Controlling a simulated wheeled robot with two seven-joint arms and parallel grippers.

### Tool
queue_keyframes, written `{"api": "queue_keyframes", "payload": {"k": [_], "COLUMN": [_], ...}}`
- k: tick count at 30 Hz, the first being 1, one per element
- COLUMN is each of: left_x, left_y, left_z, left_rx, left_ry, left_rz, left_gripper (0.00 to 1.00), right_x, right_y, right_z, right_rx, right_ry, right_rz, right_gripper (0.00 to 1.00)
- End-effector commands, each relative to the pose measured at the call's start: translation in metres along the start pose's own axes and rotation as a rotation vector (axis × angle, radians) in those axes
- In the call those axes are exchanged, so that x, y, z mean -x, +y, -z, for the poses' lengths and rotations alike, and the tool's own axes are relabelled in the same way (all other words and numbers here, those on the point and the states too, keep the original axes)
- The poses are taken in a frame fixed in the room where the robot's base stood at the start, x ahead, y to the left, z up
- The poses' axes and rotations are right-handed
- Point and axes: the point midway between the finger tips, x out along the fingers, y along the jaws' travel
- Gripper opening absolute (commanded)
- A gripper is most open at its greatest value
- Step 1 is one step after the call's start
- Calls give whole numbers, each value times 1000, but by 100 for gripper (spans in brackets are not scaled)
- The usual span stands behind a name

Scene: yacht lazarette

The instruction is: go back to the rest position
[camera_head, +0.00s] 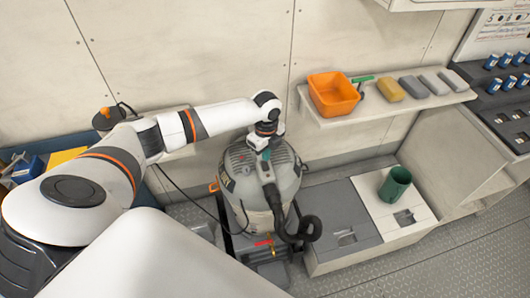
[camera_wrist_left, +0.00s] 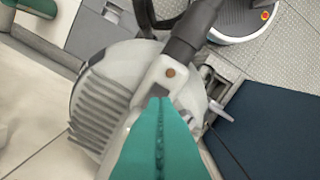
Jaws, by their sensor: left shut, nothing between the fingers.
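My left arm reaches in from the left in the head view. My left gripper (camera_head: 266,157) points down over the top of a grey canister vacuum (camera_head: 240,188) with a black hose. In the left wrist view its teal fingers (camera_wrist_left: 160,102) are together, with nothing held between them. The vacuum (camera_wrist_left: 97,105) lies behind and below the fingers there. I cannot tell whether the fingertips touch it. My right gripper is not in view.
A wall shelf (camera_head: 395,107) to the right holds an orange bin (camera_head: 333,93), a yellow sponge (camera_head: 390,89) and grey blocks. A green cup (camera_head: 395,184) stands on a low locker (camera_head: 336,214). The vacuum's black hose (camera_head: 279,215) hangs at its front. Metal floor at front right is clear.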

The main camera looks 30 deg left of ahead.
Motion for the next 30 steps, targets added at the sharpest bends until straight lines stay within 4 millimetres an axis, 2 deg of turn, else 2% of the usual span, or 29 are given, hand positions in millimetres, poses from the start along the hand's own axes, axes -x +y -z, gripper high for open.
{"api": "queue_keyframes", "payload": {"k": [1, 6, 23, 26, 29, 30], "left_x": [8, 18, 16, 8, -9, -15], "left_y": [0, 0, -1, -7, -22, -32], "left_z": [0, 0, -2, -21, -66, -88], "left_rx": [0, 0, -1, 3, 28, 51], "left_ry": [0, 0, -2, -14, -46, -64], "left_rz": [0, 1, 0, 1, -8, -18], "left_gripper": [0, 0, 0, 0, 0, 0], "right_x": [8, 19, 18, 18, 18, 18], "right_y": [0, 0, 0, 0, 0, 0], "right_z": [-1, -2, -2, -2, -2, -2], "right_rx": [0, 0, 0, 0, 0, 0], "right_ry": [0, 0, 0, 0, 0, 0], "right_rz": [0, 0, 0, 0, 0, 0], "right_gripper": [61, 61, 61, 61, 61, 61]}}
